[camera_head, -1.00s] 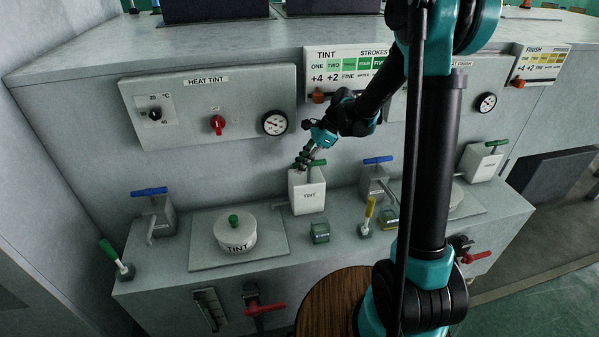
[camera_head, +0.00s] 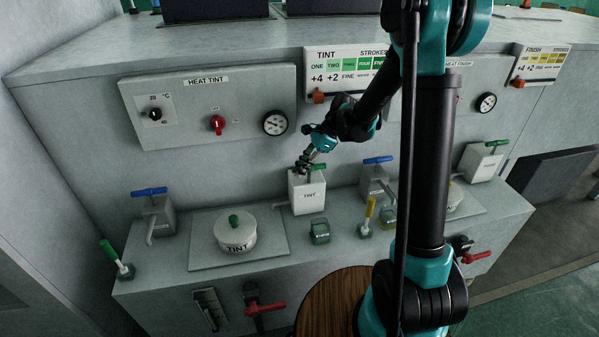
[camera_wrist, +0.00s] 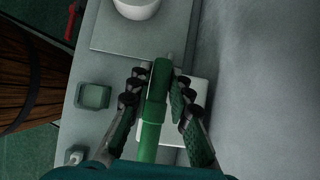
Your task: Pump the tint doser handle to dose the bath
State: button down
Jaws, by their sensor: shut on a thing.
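The tint doser (camera_head: 308,194) is a white box labelled TINT on the bench, right of the lidded TINT bath pot (camera_head: 236,234). Its green handle (camera_wrist: 153,112) lies between my gripper's fingers in the wrist view. My gripper (camera_head: 304,165) is shut on the handle from above, just over the top of the doser. In the wrist view my gripper's fingers (camera_wrist: 160,95) flank the green bar on both sides. The doser's white body (camera_wrist: 205,90) shows below them. In the head view my gripper mostly hides the handle.
A green-tinted jar (camera_head: 320,232) stands beside the doser, and a blue-handled dispenser (camera_head: 375,180) is at its right. The HEAT TINT panel (camera_head: 210,105) and the TINT strokes sign (camera_head: 345,70) are on the wall behind. A round wooden top (camera_head: 325,305) stands in front.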

jog(key=shift+w+f, duration=0.1)
jog(key=shift+f, duration=0.25)
jog(key=shift+r, duration=2.35)
jog(key=shift+w+f, duration=0.1)
jog(key=shift+f, duration=2.25)
jog(key=c, duration=1.4)
grip_release()
jog(key=shift+r, duration=0.1)
jog(key=shift+r, duration=3.45)
